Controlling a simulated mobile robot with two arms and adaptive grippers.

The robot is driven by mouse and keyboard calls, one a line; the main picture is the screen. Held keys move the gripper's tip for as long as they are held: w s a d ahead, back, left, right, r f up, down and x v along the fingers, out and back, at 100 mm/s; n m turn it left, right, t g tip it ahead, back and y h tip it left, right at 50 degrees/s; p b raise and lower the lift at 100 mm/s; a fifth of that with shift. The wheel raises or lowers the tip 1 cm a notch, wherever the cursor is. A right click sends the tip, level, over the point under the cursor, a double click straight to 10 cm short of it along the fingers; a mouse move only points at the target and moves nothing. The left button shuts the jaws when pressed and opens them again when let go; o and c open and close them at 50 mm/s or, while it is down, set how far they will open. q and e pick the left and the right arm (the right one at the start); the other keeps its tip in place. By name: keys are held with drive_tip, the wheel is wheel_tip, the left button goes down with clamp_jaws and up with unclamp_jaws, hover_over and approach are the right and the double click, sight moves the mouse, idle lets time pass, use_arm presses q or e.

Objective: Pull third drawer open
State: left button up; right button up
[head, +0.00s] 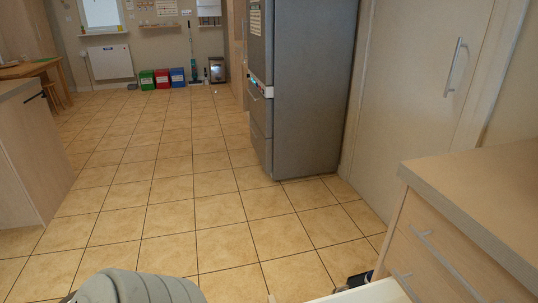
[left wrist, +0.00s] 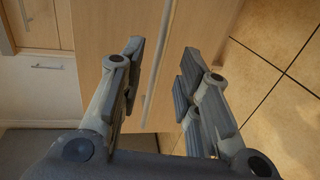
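A wooden drawer cabinet stands at the right of the head view, with an upper drawer front (head: 465,257) and a bar handle (head: 443,262). A lower bar handle (head: 406,286) shows below it; the lower fronts are cut off. In the left wrist view a long bar handle (left wrist: 158,72) on a pale wood front (left wrist: 105,25) lies between the fingers of my left gripper (left wrist: 163,52). The fingers are apart, with gaps to the bar on both sides. I cannot tell which drawer this is. My right gripper is not in view.
A pale panel (head: 365,293) and a small dark part (head: 352,281) show at the head view's lower edge, mostly cut off. A grey fridge (head: 312,90) and a tall cupboard (head: 415,90) stand beyond the drawers. Tiled floor (head: 165,190) is clear on the left.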

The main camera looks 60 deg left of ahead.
use_arm(q)
drive_tip(key=v, duration=0.6)
drive_tip(key=shift+s, duration=0.25)
drive_tip(key=shift+a, duration=0.1)
